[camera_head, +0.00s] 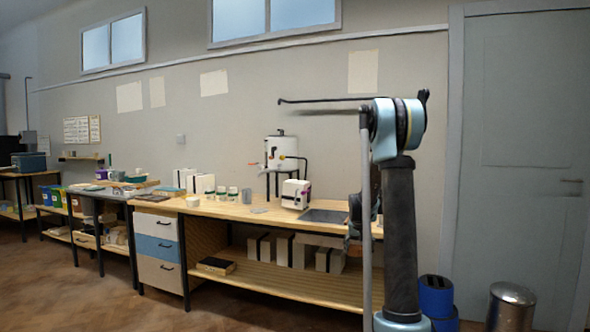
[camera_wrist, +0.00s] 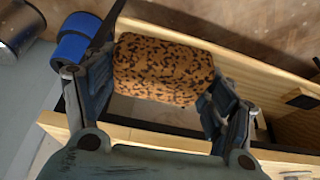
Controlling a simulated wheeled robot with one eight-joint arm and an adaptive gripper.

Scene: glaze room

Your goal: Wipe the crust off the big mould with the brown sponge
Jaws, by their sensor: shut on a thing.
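The brown sponge (camera_wrist: 165,70), a block speckled with dark spots, is between the two fingers of my gripper (camera_wrist: 160,82) in the wrist view. The fingers press on its left and right ends, and it is held above a wooden edge. In the head view my gripper is mostly hidden behind my own arm at the bench's right end. A white block-shaped mould (camera_head: 296,194) with a dark band and a small pinkish mark stands on the bench (camera_head: 240,213); it looks like the big mould. Crust on it is too small to make out clearly.
A dark flat panel (camera_head: 325,216) lies right of the mould. A white tank (camera_head: 282,152) on a black stand is behind it. Small jars (camera_head: 233,193) and white blocks (camera_head: 200,184) stand left. A blue bucket (camera_wrist: 76,38) and steel bin (camera_wrist: 18,28) are on the floor.

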